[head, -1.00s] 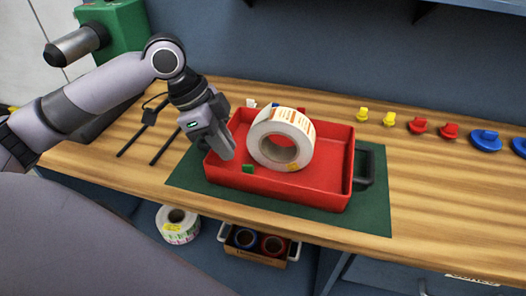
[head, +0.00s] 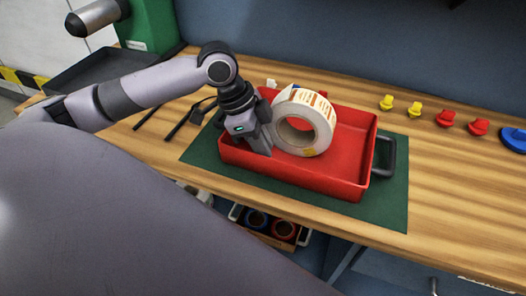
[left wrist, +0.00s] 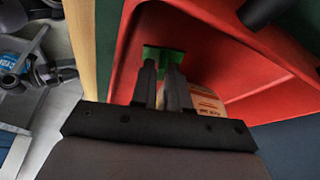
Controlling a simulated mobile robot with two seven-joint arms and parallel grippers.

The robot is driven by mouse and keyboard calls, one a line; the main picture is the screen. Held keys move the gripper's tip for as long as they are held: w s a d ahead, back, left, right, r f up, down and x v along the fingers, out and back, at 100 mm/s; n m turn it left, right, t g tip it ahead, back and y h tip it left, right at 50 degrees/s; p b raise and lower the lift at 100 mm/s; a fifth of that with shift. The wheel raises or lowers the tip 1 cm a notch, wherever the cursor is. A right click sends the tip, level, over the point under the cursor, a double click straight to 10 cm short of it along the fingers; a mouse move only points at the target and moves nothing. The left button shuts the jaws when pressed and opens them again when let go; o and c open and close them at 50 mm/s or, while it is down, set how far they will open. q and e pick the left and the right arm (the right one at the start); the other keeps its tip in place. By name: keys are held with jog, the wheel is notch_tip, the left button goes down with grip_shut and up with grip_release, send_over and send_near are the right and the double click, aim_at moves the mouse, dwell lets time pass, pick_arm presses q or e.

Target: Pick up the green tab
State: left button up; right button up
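The green tab (left wrist: 178,53) lies on the floor of the red tray (head: 345,145), seen in the left wrist view. In the head view it is hidden behind my left gripper (head: 264,150). That gripper points down into the tray's left part. In the left wrist view its two fingertips (left wrist: 162,67) are at the tab, one on each side of its middle, with a narrow strip of green between them. I cannot tell whether they press on it. My right gripper is in neither view.
A large label roll (head: 322,125) stands in the tray close to the right of my left gripper. The tray has a black handle (head: 385,155) and sits on a green mat (head: 393,200). Yellow (head: 386,102), red (head: 445,118) and blue (head: 514,138) pieces line the bench's back right.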

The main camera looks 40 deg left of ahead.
pick_arm(q)
grip_shut()
jog(key=shift+r, duration=0.1)
notch_tip(320, 180, up, 18)
jog(key=p, duration=0.2)
jog(key=shift+p, duration=0.35)
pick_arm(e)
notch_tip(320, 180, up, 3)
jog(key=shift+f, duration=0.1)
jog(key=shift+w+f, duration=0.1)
